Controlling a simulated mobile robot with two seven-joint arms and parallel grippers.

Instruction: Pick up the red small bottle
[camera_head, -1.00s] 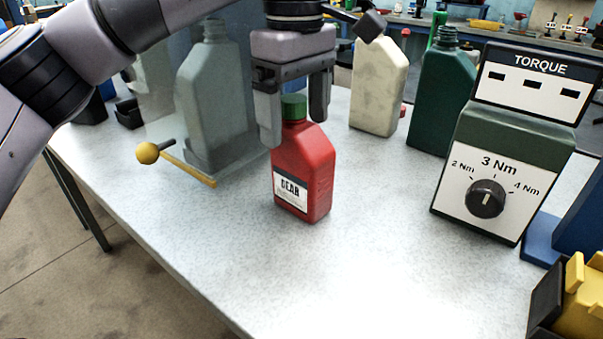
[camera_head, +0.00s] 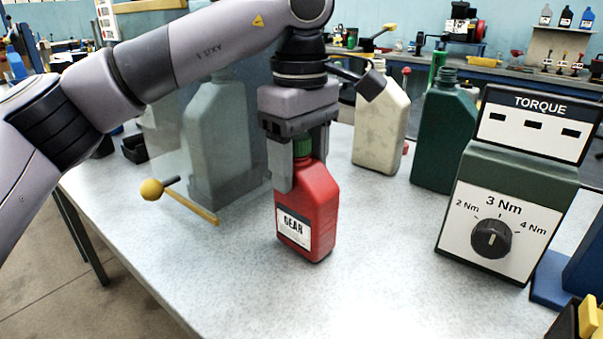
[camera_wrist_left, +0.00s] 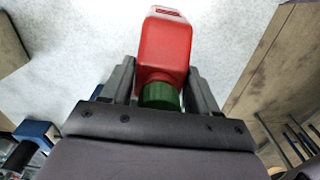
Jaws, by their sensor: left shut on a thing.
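The red small bottle (camera_head: 309,208) has a green cap and a white label reading GEAR. It is upright at the middle of the grey table (camera_head: 240,285), and its base appears to touch the tabletop. My left gripper (camera_head: 302,166) points down from above and is shut on the bottle around its cap and shoulder, one finger on each side. In the left wrist view the red bottle (camera_wrist_left: 166,46) and its green cap (camera_wrist_left: 161,96) sit between the two fingers. My right gripper is not in view.
A clear panel with a grey bottle (camera_head: 216,140) behind it and a yellow-knobbed rod (camera_head: 190,200) stand left. A cream bottle (camera_head: 380,125) and dark green bottle (camera_head: 443,140) stand behind right. The torque box (camera_head: 505,190) is at right. The front tabletop is clear.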

